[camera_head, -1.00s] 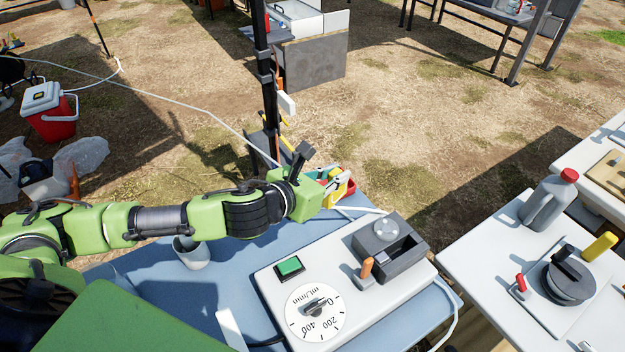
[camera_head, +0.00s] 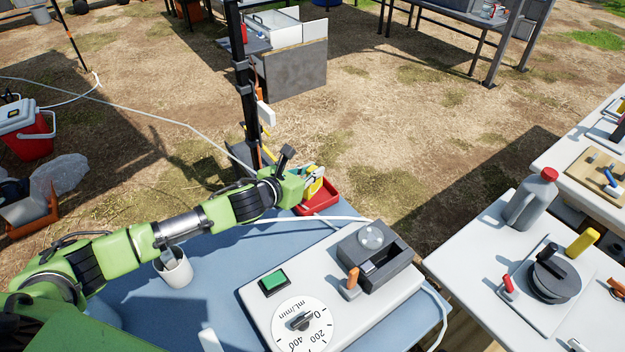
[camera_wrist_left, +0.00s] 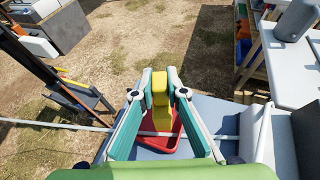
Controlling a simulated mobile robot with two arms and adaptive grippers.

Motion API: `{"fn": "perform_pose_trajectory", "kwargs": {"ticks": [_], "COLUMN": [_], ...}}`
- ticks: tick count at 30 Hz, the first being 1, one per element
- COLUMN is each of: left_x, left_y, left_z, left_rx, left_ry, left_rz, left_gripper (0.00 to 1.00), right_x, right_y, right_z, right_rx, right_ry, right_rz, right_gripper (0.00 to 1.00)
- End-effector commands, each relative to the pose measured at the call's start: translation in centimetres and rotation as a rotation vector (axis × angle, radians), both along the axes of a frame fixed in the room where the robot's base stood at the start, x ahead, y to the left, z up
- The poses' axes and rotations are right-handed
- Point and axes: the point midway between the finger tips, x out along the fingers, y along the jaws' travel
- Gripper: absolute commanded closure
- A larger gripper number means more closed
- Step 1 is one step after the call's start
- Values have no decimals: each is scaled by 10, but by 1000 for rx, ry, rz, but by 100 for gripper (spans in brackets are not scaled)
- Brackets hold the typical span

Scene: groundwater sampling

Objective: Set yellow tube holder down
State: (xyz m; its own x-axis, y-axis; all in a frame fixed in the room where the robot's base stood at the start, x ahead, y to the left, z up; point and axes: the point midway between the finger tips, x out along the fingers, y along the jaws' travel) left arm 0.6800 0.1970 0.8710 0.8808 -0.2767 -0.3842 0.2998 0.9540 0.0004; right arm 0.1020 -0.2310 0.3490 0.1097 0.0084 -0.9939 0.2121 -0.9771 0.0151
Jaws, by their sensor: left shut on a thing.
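The yellow tube holder (camera_wrist_left: 161,100) is between the fingers of my left gripper (camera_wrist_left: 160,92) in the left wrist view, and the gripper is shut on it. In the head view the left gripper (camera_head: 312,184) is at the far edge of the blue table, with the yellow holder (camera_head: 315,187) showing at its tip. A red tray (camera_head: 320,200) lies just below and beside the gripper; it also shows under the holder in the left wrist view (camera_wrist_left: 178,146). I cannot tell whether the holder touches the tray. My right gripper is not in view.
On the blue table (camera_head: 215,262) are a white pump box (camera_head: 255,300) with a dial, a dark grey block (camera_head: 345,247) and a white cup (camera_head: 178,270). A black post (camera_head: 243,90) stands beyond the table. A white table (camera_head: 480,250) is at the right.

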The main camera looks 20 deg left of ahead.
Motion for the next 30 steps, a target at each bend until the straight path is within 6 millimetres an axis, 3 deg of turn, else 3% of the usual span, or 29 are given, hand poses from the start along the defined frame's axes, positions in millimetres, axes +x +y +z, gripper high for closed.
{"fn": "perform_pose_trajectory", "kwargs": {"ticks": [8,13,26,27,28,30], "left_x": [13,11,12,12,12,12], "left_y": [2,1,2,2,2,2], "left_z": [-16,-41,-48,-47,-47,-47], "left_rx": [-2,-3,0,0,0,0], "left_ry": [-1,3,-1,-1,-1,-1], "left_rz": [2,2,0,0,0,0], "left_gripper": [100,100,100,80,72,70], "right_x": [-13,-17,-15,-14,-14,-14], "right_y": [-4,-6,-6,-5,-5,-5], "right_z": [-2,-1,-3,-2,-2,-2], "right_rx": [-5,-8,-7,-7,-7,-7], "right_ry": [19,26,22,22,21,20], "right_rz": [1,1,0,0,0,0], "right_gripper": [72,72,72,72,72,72]}}
